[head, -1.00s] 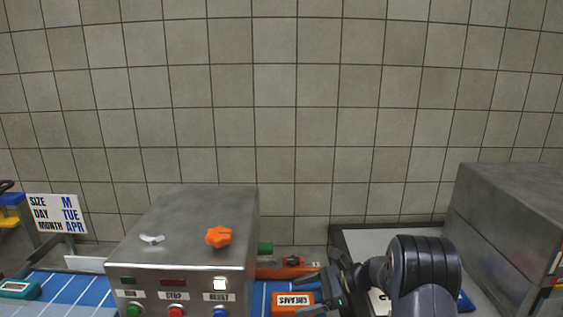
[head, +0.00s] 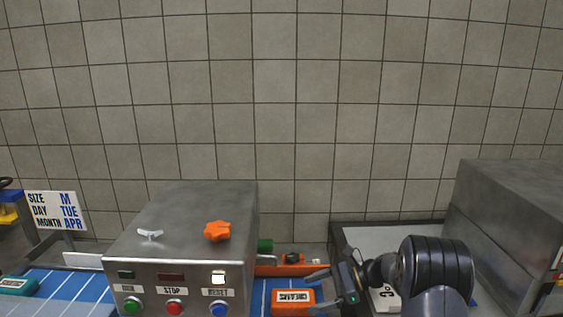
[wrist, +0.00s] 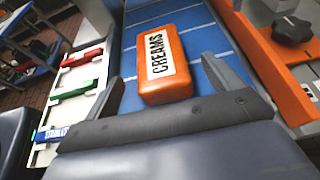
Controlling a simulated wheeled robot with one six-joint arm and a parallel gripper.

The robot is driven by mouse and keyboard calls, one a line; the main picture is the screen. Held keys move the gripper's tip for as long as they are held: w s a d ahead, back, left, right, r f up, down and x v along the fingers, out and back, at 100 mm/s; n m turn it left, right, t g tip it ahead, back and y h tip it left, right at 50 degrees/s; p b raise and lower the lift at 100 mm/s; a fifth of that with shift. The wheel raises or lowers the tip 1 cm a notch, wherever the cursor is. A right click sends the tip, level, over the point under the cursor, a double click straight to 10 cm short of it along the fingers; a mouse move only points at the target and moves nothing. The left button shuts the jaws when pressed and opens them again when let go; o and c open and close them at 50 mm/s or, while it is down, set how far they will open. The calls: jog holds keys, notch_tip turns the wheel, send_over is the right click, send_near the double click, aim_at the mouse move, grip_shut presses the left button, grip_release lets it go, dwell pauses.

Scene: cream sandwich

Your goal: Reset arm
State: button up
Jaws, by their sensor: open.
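My gripper (head: 322,289) is at the lower right of the head view, beside the orange block labelled CREAMS (head: 292,301). In the wrist view my gripper (wrist: 164,80) is open, its fingers apart and empty. The orange CREAMS block (wrist: 166,66) lies on the blue belt (wrist: 204,40) ahead of and between the fingers. No contact with either finger shows. My arm hides part of the tray area behind it in the head view.
A metal control box (head: 180,230) with buttons stands left of my gripper. An orange rail (wrist: 265,62) with a black knob (wrist: 292,30) runs along the belt. A grey metal box (head: 515,215) stands at right. A white rack (wrist: 72,100) holds red, green and blue pieces.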

aim_at(301, 296)
jog(key=x, duration=0.4)
jog(key=r+p, duration=0.2)
jog(key=r, duration=0.1)
jog(key=r+p, duration=0.2)
jog(key=r, duration=0.1)
jog(key=r+p, duration=0.3)
jog(key=shift+d+r, duration=0.25)
jog(key=shift+w+a+f+m+t+b, duration=0.1)
jog(key=shift+w+a+m+t+b, duration=0.15)
jog(key=shift+t+b, duration=0.2)
jog(key=s+d+f+m+t+h+b, duration=0.3)
jog(key=d+m+t+h, duration=0.6)
jog(key=m+t, duration=0.3)
jog(key=shift+s+d+m+h+b, duration=0.3)
jog(key=shift+s+m+b, duration=0.25)
jog(key=shift+s+m, duration=0.55)
jog(key=shift+a, duration=0.1)
